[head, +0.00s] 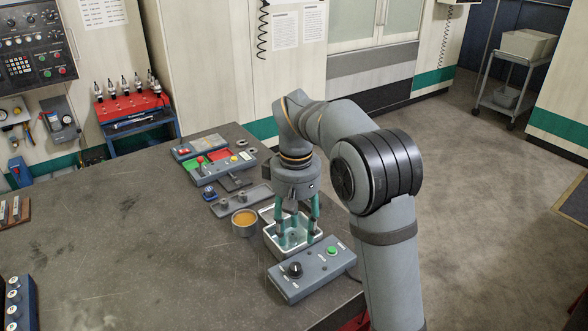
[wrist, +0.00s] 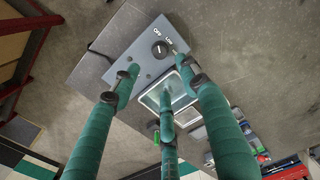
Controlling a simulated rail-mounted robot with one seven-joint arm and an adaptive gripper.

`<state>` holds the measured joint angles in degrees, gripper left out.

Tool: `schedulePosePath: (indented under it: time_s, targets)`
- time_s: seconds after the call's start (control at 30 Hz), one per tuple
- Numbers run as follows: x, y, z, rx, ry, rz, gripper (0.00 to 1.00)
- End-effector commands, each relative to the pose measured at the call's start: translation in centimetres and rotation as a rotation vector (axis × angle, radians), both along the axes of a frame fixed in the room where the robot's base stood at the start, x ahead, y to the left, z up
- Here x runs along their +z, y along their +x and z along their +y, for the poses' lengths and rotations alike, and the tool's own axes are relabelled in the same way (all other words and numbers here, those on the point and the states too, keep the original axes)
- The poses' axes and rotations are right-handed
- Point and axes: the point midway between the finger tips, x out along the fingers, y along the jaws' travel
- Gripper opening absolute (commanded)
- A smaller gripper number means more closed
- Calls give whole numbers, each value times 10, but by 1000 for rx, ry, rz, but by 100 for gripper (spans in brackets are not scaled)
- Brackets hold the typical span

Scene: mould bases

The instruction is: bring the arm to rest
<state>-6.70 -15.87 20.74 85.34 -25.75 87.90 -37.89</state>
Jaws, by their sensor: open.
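My arm reaches over the right part of the bench. My gripper (head: 297,238) points down with its teal fingers spread, above or just inside an open metal box (head: 268,236). In the wrist view the fingers of my gripper (wrist: 167,82) stand apart, and nothing is seen held between them. The light-rimmed metal box (wrist: 148,103) shows below and between them, partly hidden by a finger. I cannot tell whether the fingertips touch the box.
A grey control box (head: 295,285) with a black knob and green button stands close in front; it also shows in the wrist view (wrist: 145,45). A tin of amber stuff (head: 244,229) and a small grey tray (head: 236,206) stand left. The bench's (head: 130,245) left middle is clear.

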Motion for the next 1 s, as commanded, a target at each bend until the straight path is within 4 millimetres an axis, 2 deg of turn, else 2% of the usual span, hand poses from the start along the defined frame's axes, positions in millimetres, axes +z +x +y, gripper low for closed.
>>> schedulePosePath:
  time_s: [0.17,0.27,0.7,0.87,1.0]
  targets:
    - [-10,0,0,1,-2,3,44]
    - [-24,-1,-1,0,-2,5,44]
    - [-105,-1,0,0,-2,5,44]
    - [-121,-1,0,-1,-1,3,44]
    - [-121,0,0,-36,0,0,44]
